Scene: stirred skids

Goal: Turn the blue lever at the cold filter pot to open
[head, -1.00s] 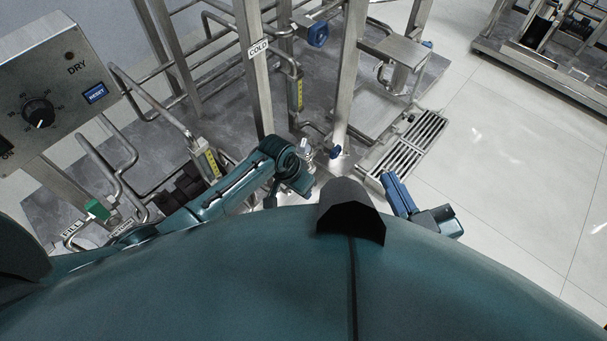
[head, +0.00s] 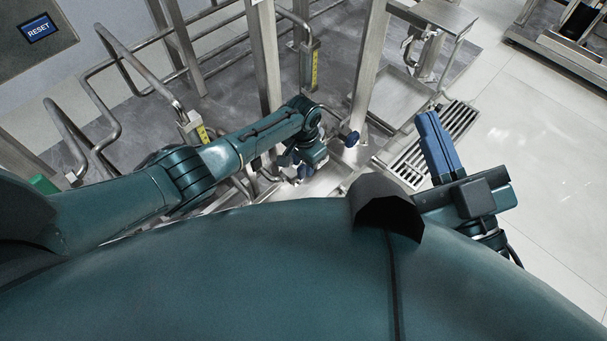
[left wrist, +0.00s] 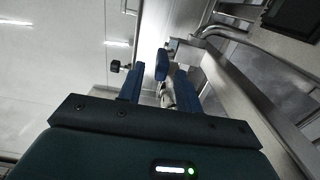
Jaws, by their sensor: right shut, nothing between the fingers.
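A blue lever (left wrist: 162,64) shows in the left wrist view, in line with the gap between my left gripper's two blue fingers (left wrist: 160,82). A metal fitting shows below it between the fingers. The fingers stand apart; I cannot tell whether they touch the lever. In the head view my left gripper (head: 300,171) points down among the pipes, its fingertips largely hidden by the wrist. My right gripper (head: 437,145) is shut and empty, over the floor grating.
Steel posts (head: 263,60) and bent pipes (head: 95,95) crowd around my left arm. A floor grating (head: 415,165) lies near my right gripper. Open tiled floor is at right.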

